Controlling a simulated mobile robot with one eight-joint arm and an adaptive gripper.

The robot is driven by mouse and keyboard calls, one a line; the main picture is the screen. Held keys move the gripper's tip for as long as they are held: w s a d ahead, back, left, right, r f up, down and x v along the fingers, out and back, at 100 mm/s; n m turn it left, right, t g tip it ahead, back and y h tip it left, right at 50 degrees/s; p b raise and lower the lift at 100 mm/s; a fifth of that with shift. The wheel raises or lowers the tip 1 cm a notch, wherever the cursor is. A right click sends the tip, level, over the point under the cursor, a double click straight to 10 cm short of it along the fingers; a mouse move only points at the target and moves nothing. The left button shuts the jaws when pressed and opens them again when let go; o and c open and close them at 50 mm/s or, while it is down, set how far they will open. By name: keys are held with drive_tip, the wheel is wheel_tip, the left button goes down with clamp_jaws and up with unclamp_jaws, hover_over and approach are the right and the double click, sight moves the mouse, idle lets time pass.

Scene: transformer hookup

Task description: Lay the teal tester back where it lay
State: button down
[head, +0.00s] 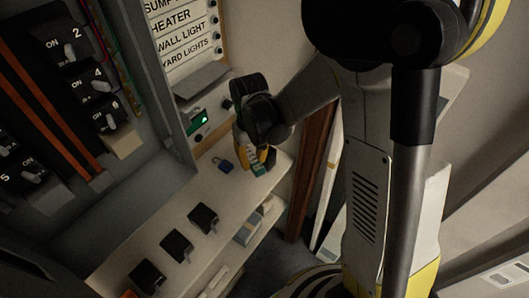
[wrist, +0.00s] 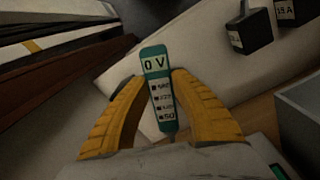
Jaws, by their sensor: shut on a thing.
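The teal tester (wrist: 155,65) has a "0 V" label at its top and a column of small marks below. In the wrist view it stands between the two yellow fingers of my gripper (wrist: 158,100), which are shut on it. In the head view my gripper (head: 254,157) is over the far end of the pale shelf (head: 150,232), and the tester (head: 264,163) shows as a small teal patch at the fingers. I cannot tell whether the tester touches the shelf.
Several black blocks (head: 204,217) stand in a row along the shelf. An open panel of breakers (head: 70,50) is on the left. A small box with a green light (head: 197,118) is on the wall behind.

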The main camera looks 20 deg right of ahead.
sight(233, 200)
drive_tip(key=s+a+f+n, duration=0.3)
drive_tip(key=a+n, duration=0.1)
drive_tip(key=a, duration=0.4)
drive_tip(key=f+b, duration=0.2)
drive_tip(key=f, duration=0.1)
drive_tip(key=f+b, duration=0.5)
drive_tip(key=shift+w+f, duration=0.25)
drive_tip(key=shift+f, duration=0.1)
drive_tip(key=shift+f+b, duration=0.65)
drive_tip(key=shift+f, duration=0.1)
drive_tip(key=c, duration=1.1)
unclamp_jaws()
wheel_tip(233, 200, up, 12)
drive_tip(key=s+d+r+m+t, duration=0.6)
drive_tip(key=s+d+r, duration=0.4)
drive_tip(key=d, duration=0.3)
drive_tip(key=shift+r+t, duration=0.45)
drive_tip(key=shift+t, duration=0.15)
